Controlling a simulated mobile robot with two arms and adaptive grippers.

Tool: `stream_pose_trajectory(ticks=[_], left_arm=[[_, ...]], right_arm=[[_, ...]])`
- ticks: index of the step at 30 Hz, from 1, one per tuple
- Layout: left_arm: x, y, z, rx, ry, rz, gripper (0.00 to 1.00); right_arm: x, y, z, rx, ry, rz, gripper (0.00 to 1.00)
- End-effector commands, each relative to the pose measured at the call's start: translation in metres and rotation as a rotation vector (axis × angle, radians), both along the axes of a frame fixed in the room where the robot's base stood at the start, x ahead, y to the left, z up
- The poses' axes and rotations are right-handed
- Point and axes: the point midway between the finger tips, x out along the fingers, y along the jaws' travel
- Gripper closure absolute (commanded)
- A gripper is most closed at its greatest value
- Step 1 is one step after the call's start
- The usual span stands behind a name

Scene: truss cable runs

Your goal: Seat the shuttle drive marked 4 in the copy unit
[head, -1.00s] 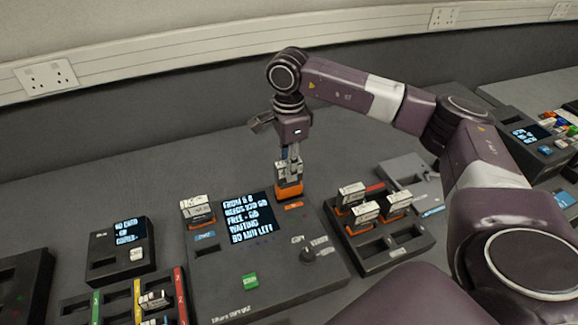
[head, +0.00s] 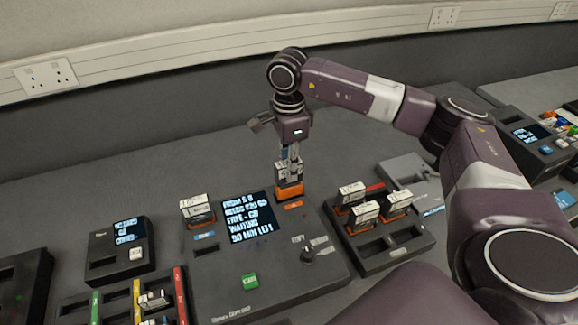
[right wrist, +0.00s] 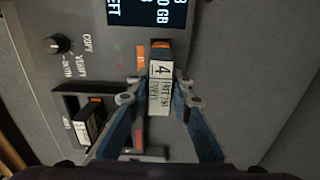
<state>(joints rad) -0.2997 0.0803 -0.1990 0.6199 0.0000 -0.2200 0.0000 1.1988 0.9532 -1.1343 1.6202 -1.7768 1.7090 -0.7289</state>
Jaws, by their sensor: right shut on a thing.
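The shuttle drive marked 4 (right wrist: 160,72) has a white label and an orange-and-dark end. In the head view the drive (head: 289,189) stands upright at the back right of the copy unit (head: 215,283), behind an orange mark. My right gripper (head: 290,172) is above it, shut on it. In the right wrist view the blue fingers (right wrist: 159,100) flank the label. The drive's lower end and its slot are hidden, so I cannot tell how deep it sits. Another drive (head: 197,210) stands at the unit's back left. My left gripper is not in view.
A dark tray (head: 372,260) with several drives stands right of the copy unit. A small display box (head: 118,250) and a rack with coloured strips (head: 110,309) are at left. A grey wall (head: 170,125) runs behind; the bench behind the unit is clear.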

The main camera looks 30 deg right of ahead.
Motion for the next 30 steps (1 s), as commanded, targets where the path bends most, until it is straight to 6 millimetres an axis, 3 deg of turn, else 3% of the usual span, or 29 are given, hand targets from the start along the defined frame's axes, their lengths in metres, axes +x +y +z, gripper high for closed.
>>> stream_pose_trajectory(ticks=[30], left_arm=[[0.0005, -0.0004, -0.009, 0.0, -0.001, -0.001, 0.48]], right_arm=[[0.0003, 0.0001, -0.0096, 0.001, -0.001, 0.0, 1.0]])
